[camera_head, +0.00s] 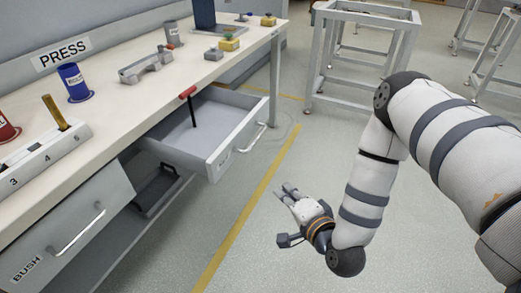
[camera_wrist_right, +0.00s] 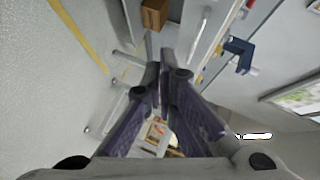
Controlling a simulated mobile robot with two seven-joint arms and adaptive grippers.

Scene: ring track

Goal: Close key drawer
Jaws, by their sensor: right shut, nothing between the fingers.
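The open drawer (camera_head: 219,160) is pulled out from under the workbench, in the middle of the head view. It is a grey, light-sided drawer with a bar handle (camera_head: 250,138) on its front. A T-shaped key with a red grip (camera_head: 187,92) and dark shaft stands upright in it; its lower end seems to meet the drawer floor. My right gripper (camera_head: 284,190) is shut and empty, out over the floor to the right of the drawer front and apart from it. The wrist view shows its fingers together (camera_wrist_right: 161,70). My left gripper is not in view.
The bench top (camera_head: 118,98) carries a blue cup (camera_head: 73,80), a numbered block (camera_head: 40,157) and small parts. A drawer labelled BUSH (camera_head: 62,232) sits at the lower left. A grey metal frame (camera_head: 318,62) stands behind. Floor around my right gripper is clear.

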